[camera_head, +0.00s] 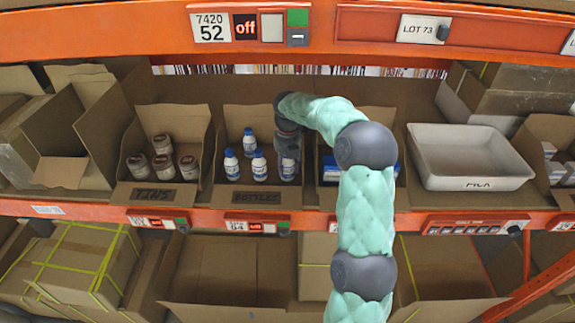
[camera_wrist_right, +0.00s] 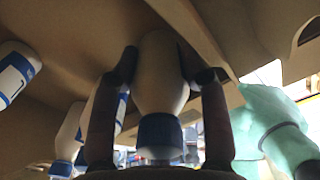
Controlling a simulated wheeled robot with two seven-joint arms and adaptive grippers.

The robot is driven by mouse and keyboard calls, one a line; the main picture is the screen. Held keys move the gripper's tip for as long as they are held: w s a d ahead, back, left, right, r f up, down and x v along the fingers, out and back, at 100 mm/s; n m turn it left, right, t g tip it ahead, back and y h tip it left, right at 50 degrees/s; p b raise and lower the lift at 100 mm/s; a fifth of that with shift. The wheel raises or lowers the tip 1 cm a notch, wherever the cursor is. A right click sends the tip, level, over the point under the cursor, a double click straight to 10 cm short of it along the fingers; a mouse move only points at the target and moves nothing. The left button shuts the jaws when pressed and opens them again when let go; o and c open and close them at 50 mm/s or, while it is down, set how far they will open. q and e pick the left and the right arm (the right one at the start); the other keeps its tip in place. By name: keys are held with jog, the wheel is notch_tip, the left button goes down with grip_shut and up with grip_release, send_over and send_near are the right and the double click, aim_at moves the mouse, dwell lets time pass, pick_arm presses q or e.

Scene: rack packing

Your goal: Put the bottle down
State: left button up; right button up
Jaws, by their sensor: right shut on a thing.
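My right gripper (camera_head: 288,146) reaches down into the right side of the cardboard box labelled BOTTLES (camera_head: 255,197). It is shut on a white bottle with a blue cap. In the right wrist view the held bottle (camera_wrist_right: 161,85) is between the two fingers of the gripper (camera_wrist_right: 160,95). In the head view the lower part of this bottle (camera_head: 287,170) shows under the gripper. I cannot tell whether its base touches the box floor. Several similar bottles (camera_head: 231,165) stand upright to the left in the same box. My left gripper is not in view.
A box with blue items (camera_head: 331,170) is to the right, partly hidden by my arm. A grey tray (camera_head: 472,184) stands further right. The orange shelf edge (camera_head: 70,209) runs in front.

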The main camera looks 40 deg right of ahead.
jog(key=o, duration=0.9)
jog(key=shift+f, duration=0.1)
jog(key=shift+o, duration=0.2)
jog(key=shift+r, duration=0.25)
jog(key=shift+w+r, duration=0.1)
jog(key=shift+r, duration=0.25)
notch_tip(320, 180, up, 11)
jog(key=shift+r+b, duration=0.1)
jog(key=shift+b, duration=0.6)
jog(key=shift+d, duration=0.1)
